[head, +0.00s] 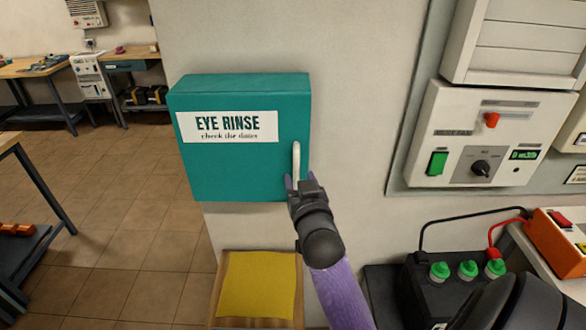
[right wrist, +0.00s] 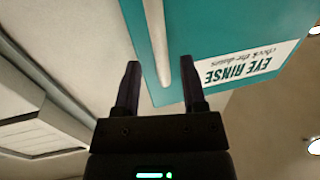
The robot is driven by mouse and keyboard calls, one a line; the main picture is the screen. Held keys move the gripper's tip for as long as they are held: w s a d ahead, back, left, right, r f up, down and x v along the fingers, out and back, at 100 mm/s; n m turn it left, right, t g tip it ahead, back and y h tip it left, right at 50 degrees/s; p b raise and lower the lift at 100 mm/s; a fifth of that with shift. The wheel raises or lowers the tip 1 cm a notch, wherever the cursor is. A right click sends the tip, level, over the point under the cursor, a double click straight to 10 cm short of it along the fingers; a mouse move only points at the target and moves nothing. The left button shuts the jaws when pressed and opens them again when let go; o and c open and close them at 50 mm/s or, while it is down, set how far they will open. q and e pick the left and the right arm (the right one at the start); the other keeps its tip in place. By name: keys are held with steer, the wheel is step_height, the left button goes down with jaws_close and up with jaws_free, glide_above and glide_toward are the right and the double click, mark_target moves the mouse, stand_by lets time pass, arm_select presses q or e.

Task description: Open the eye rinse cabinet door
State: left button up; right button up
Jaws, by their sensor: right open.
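The teal eye rinse cabinet (head: 238,172) is fixed to the wall, with its door shut and a white label reading EYE RINSE. A white vertical bar handle (head: 296,160) is on the door's right side. My right gripper (head: 299,181) is open at the lower end of the handle. In the right wrist view the handle (right wrist: 157,45) runs between the two fingers of my right gripper (right wrist: 160,85), apart from both as far as I can see. The cabinet (right wrist: 210,50) fills the upper right there. My left gripper does not show.
A control panel (head: 455,150) with a red switch and a knob is on the wall to the right. Below it are a black box with green caps (head: 467,270) and an orange device (head: 556,245). A wooden stand with a yellow cloth (head: 258,283) is under the cabinet. Floor at left is partly clear.

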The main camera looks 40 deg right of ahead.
mark_target(297, 174)
steer(key=shift+x, duration=1.55)
steer(key=shift+w, duration=0.1)
jaws_close()
